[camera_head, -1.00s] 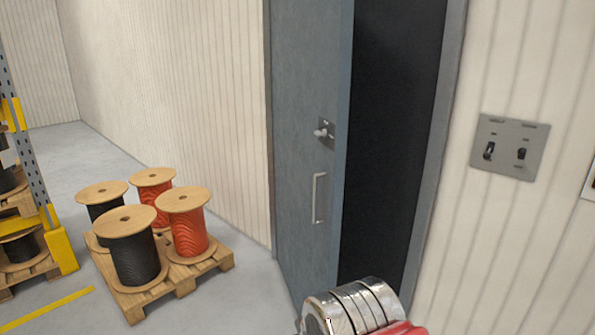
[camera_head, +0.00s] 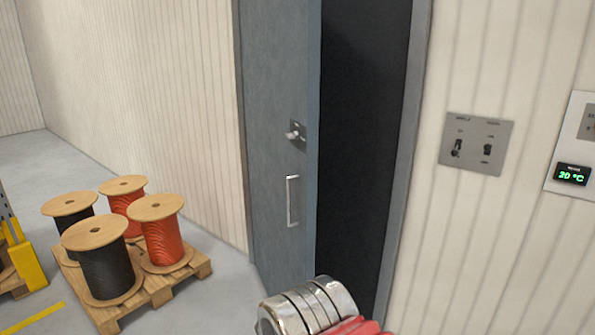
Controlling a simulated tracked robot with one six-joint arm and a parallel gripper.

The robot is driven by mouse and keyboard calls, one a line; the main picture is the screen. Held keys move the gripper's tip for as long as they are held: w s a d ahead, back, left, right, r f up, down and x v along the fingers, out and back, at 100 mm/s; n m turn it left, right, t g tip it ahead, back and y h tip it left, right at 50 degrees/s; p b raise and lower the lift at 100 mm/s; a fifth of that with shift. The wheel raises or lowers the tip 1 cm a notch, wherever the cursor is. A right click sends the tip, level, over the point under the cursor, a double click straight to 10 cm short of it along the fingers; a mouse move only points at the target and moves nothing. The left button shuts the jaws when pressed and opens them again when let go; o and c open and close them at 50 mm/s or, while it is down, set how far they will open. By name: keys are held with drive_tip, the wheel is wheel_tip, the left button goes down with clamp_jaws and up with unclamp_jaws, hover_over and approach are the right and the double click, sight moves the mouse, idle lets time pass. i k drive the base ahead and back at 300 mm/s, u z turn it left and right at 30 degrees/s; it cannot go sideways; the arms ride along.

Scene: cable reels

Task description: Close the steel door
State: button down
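The steel door (camera_head: 272,120) is blue-grey and stands ajar. A dark gap shows between its free right edge and the right side of the frame (camera_head: 405,140). A vertical bar handle (camera_head: 292,201) and a small knob on a plate (camera_head: 297,134) sit near the free edge. A silver and red part of my arm shows at the bottom centre, in front of the doorway's lower part. My gripper's fingers are not in view.
A pallet (camera_head: 160,290) with black reels (camera_head: 108,272) and red reels (camera_head: 163,241) stands on the floor left of the door. A switch plate (camera_head: 476,143) and a panel reading 20 °C (camera_head: 571,174) are on the right wall. A yellow-footed rack stands at the far left.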

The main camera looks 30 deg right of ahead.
sight(280, 40)
drive_tip(key=z, duration=0.05)
drive_tip(key=i, duration=0.95)
drive_tip(key=u, duration=0.1)
